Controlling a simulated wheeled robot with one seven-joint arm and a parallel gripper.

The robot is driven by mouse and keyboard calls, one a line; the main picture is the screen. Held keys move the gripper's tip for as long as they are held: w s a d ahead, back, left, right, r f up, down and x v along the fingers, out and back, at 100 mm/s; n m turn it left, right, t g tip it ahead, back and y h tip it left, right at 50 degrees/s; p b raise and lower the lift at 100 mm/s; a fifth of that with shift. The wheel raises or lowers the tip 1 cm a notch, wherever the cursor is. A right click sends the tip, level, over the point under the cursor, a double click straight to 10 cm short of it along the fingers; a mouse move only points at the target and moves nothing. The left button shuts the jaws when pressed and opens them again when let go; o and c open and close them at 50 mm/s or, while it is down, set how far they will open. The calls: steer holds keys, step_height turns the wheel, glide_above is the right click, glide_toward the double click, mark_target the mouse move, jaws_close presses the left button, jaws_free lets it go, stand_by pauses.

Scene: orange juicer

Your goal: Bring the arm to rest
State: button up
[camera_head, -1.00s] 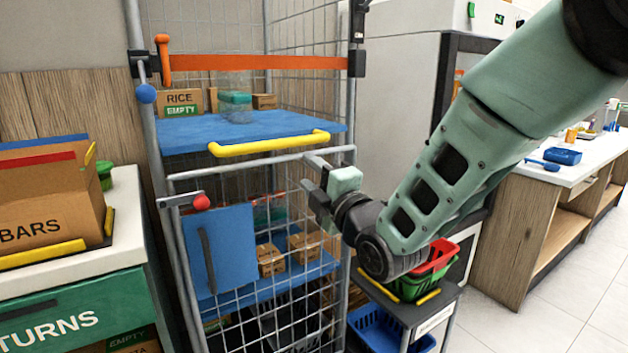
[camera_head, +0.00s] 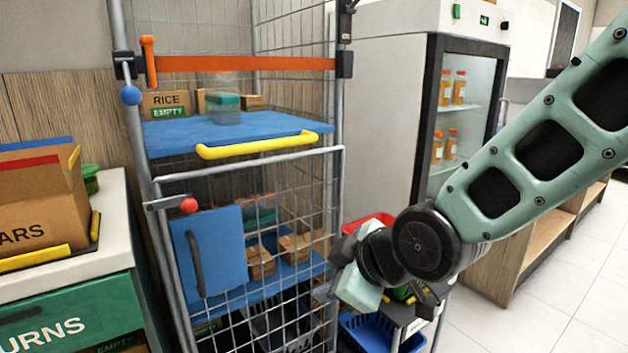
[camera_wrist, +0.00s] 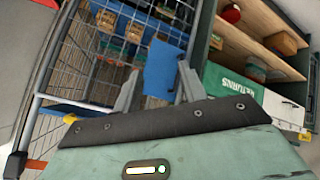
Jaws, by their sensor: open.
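My gripper (camera_head: 338,270) is right of the wire cage cart (camera_head: 342,190) in the head view, near its right front post and below the yellow handle. The arm comes in from the right edge. In the wrist view my gripper (camera_wrist: 157,85) shows two grey fingers spread apart with nothing between them. A blue panel (camera_wrist: 164,68) of the cart appears beyond the fingers. I cannot tell the gap between my gripper and the cart.
The cart has a blue shelf (camera_head: 180,137), a yellow handle (camera_head: 258,145) and an orange strap (camera_head: 245,64). A glass-door fridge (camera_head: 385,100) stands behind my arm. A blue basket (camera_head: 370,333) is below my gripper. White floor (camera_head: 560,275) is open at right.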

steer(key=s+d+f+m+g+h, duration=0.2)
steer(key=s+d+m+g+h, duration=0.15)
steer(key=s+d, duration=0.45)
steer(key=s+d+f+m+g+h, duration=0.15)
steer(key=s+d+m+g, duration=0.25)
steer(key=s, duration=0.8)
step_height(320, 180, up, 12)
steer(key=p, duration=1.2)
steer(key=shift+w+a+r, duration=0.25)
steer(key=shift+a, duration=0.1)
steer(key=shift+n+t, duration=0.25)
